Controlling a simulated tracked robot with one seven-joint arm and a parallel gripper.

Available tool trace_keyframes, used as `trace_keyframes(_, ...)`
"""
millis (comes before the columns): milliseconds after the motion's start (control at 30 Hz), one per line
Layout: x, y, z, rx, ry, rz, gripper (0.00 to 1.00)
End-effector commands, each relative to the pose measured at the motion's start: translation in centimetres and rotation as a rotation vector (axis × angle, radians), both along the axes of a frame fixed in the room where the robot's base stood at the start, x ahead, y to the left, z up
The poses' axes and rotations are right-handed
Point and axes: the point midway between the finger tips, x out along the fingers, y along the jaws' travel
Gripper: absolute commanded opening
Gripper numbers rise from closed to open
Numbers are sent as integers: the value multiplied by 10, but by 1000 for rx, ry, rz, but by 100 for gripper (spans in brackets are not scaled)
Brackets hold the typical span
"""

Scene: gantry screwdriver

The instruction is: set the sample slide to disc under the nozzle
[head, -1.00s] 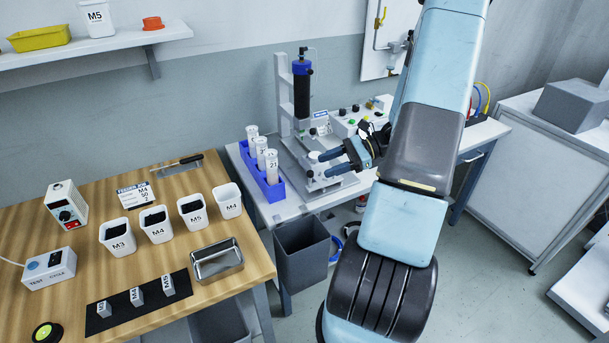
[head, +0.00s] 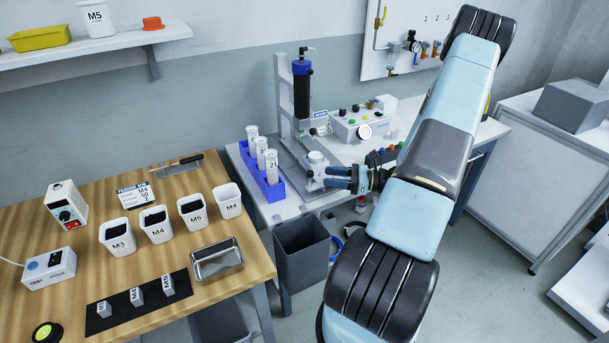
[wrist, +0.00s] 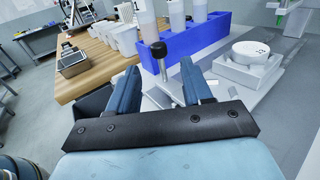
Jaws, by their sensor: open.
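The gantry fixture stands on the light bench with a dark cylinder (head: 302,90) on its upright; the nozzle tip is too small to make out. A black ball knob on a thin stem (wrist: 158,49) stands just beyond my fingertips. My gripper (head: 328,178) is open and empty, beside the front of the fixture; it also shows in the wrist view (wrist: 161,80).
A blue rack (head: 264,178) with white labelled tubes stands left of the fixture. A control box (head: 350,124) with knobs is behind. A grey bin (head: 302,250) stands below the bench front. A wooden table (head: 100,230) with labelled cups lies left.

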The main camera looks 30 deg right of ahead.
Motion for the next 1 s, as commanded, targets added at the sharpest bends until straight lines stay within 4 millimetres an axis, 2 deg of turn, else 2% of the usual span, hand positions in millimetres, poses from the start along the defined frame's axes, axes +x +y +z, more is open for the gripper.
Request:
trace_keyframes(300, 31, 47, 0, 1, -1, 3, 50)
trace_keyframes(500, 45, 68, 0, 0, 0, 2, 50)
trace_keyframes(700, 51, 76, 0, -1, 1, 1, 50)
trace_keyframes(1000, 51, 76, 0, -1, 0, 0, 48)
